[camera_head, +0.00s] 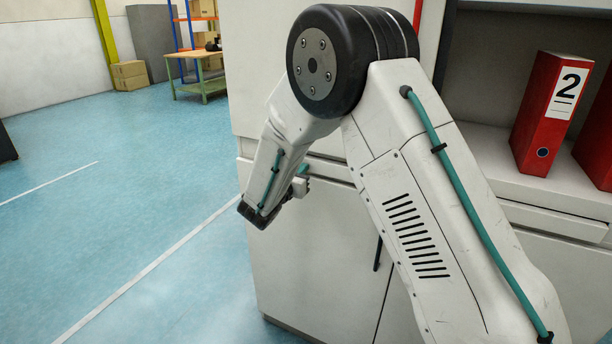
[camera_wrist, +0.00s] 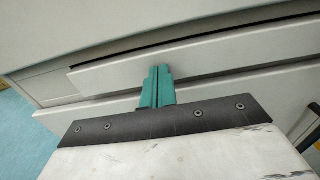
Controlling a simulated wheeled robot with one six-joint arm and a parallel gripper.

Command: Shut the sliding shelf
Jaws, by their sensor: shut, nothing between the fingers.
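The sliding shelf (camera_wrist: 215,58) shows in the wrist view as a long pale front panel. Its left end stands out from the cabinet frame, and a dark gap runs along its top edge. In the head view, my arm hides most of this area. My gripper (camera_wrist: 157,86) has its green fingers together with nothing between them. The fingertips overlap the lower part of the shelf front in the wrist view; I cannot tell whether they touch it. In the head view, my gripper (camera_head: 304,169) is in front of the cabinet, partly hidden by my wrist.
The white cabinet (camera_head: 310,250) has lower doors with a dark handle (camera_head: 377,254). Red binders (camera_head: 545,120) stand in an open compartment at right. The blue floor (camera_head: 120,180) at left is clear. A workbench (camera_head: 203,86) and cardboard boxes (camera_head: 129,74) stand far back.

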